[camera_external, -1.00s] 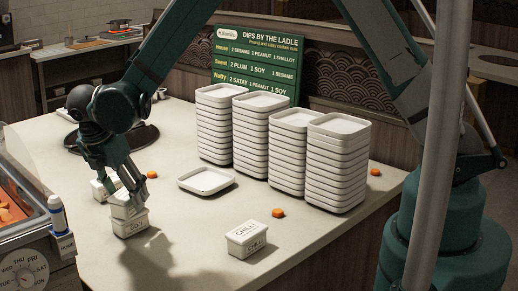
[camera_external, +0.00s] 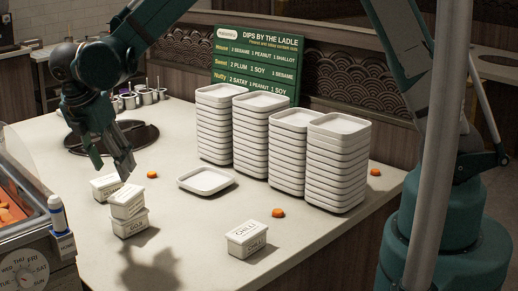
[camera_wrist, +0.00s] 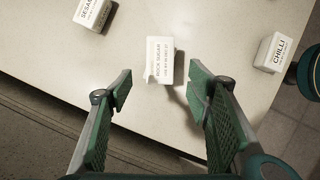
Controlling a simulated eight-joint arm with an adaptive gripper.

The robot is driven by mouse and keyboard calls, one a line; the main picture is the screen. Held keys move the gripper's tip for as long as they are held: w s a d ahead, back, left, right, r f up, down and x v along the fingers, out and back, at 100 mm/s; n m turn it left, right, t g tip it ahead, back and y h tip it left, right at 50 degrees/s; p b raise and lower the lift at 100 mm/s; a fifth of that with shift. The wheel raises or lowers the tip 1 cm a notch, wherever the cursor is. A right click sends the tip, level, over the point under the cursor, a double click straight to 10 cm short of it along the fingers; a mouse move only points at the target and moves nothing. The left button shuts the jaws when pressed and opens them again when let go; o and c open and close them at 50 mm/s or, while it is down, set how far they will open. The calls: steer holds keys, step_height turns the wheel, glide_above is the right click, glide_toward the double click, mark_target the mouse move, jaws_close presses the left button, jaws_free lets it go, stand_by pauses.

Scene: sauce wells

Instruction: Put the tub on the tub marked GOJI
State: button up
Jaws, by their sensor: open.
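A white tub labelled ROCK SUGAR (camera_wrist: 160,62) rests on top of the white GOJI tub (camera_external: 130,226), and this stack also shows in the external view, where the upper tub (camera_external: 127,204) looks slightly turned and offset. In the wrist view the lower tub is almost wholly hidden beneath it. My gripper (camera_external: 114,168) is above the stack, with its fingers clear of both tubs. In the wrist view the open, empty fingers (camera_wrist: 158,88) are spread wide, one to each side below the upper tub.
A SESAME tub (camera_wrist: 93,12) stands near the stack, and a CHILLI tub (camera_external: 246,241) stands apart toward the front. A single white tray (camera_external: 206,181) and tall tray stacks (camera_external: 288,150) occupy the counter's middle and back. The counter between CHILLI and GOJI is clear.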

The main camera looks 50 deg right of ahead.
steer(key=shift+d+r, duration=0.1)
stand_by(0.7)
steer(key=s+d+r+m+t+y, duration=0.1)
steer(key=s+d+r+m+y, duration=0.1)
steer(key=s+d+r+m, duration=0.55)
steer(key=s+d+r+m+t+y, duration=0.1)
steer(key=s+d+r+m, duration=0.15)
steer(key=d+r, duration=0.85)
steer(key=s+d+f+m+t+y, duration=0.1)
steer(key=s+d+m+t, duration=0.2)
steer(key=s+d+m, duration=0.9)
steer(key=s+d, duration=0.4)
steer(key=s, duration=0.1)
steer(key=shift+s+d+f+m, duration=0.2)
steer(key=shift+d+f+m, duration=0.1)
steer(key=shift+d, duration=0.05)
